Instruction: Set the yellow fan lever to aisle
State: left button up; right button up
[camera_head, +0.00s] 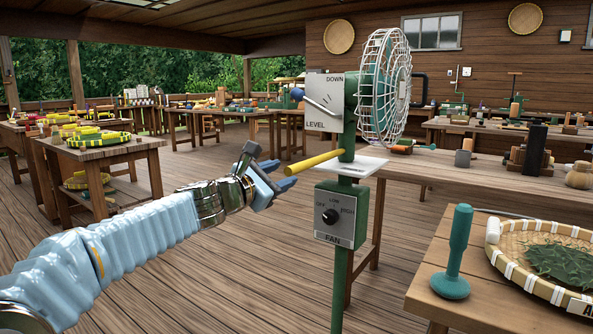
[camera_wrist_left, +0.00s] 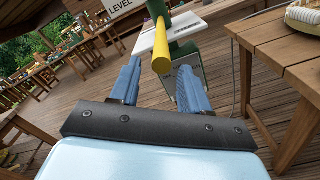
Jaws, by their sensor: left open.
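The yellow fan lever (camera_head: 314,161) sticks out to the left from the green post under the white fan (camera_head: 384,88). In the left wrist view the lever (camera_wrist_left: 160,46) points toward me, between and just beyond my open fingers. My left gripper (camera_head: 281,180) is open, close to the lever's free end; I cannot tell whether they touch. A tilt dial marked DOWN and LEVEL (camera_head: 324,101) is above the lever. A FAN knob box (camera_head: 336,215) is below it. No "aisle" mark can be read. My right gripper is not in view.
A wooden table (camera_head: 446,234) at the right holds a green pestle-like tool (camera_head: 456,257) and a woven tray (camera_head: 497,262) of leaves. A long workbench (camera_head: 420,172) stands behind the post.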

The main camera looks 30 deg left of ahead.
aim_at(297, 169)
pick_arm(q)
jog(key=w, duration=0.6)
jog(key=shift+w+d+p, duration=0.3)
jog(key=shift+w+d, duration=0.1)
jog(key=shift+c, duration=0.4)
grip_shut()
